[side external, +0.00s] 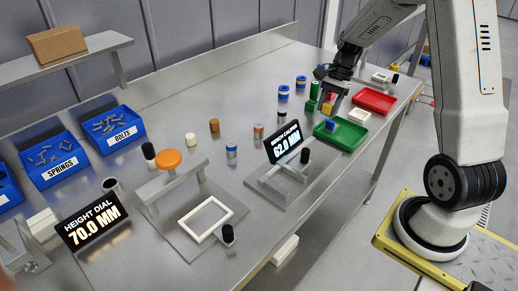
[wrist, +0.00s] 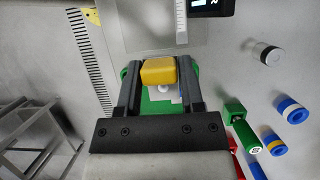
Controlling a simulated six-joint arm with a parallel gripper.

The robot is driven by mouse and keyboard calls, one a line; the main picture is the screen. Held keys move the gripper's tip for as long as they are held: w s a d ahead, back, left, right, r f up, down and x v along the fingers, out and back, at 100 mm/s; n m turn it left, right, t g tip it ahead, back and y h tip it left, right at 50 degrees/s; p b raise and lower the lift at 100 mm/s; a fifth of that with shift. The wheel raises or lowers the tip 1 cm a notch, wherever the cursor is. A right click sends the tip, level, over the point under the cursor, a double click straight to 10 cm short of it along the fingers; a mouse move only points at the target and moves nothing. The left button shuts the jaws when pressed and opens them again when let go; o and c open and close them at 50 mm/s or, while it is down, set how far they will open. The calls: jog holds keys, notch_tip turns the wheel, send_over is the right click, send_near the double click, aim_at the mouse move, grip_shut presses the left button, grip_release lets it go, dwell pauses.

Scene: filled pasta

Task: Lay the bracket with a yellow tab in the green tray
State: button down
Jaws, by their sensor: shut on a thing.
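My gripper (wrist: 158,78) is shut on a piece with a yellow tab (wrist: 158,70), which shows between the fingertips in the wrist view. The rest of the held piece is mostly hidden. The green tray (side external: 353,142) lies on the bench near its front edge, with a small blue block (side external: 331,125) in it. Green (wrist: 160,106) shows below and beside the fingers in the wrist view. In the side view my gripper (side external: 328,97) is behind the green tray, close to small coloured blocks, and its fingertips are hard to make out.
A caliper display (side external: 284,142) stands left of the tray. Bench surface between the cylinders is clear.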

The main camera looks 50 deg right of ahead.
jog(key=s+d+f, duration=0.3)
jog(key=s+d, duration=0.2)
jog(key=d, duration=0.3)
jog(key=shift+d, duration=0.35)
jog(key=shift+f, duration=0.25)
jog(key=shift+f, duration=3)
jog(key=shift+f, duration=0.6)
jog(key=shift+c, duration=0.7)
grip_release()
jog(key=shift+s, duration=0.1)
jog(key=shift+r, duration=0.1)
jog(key=v, duration=0.7)
jog(key=shift+d+r, duration=0.2)
jog(key=shift+r, duration=0.05)
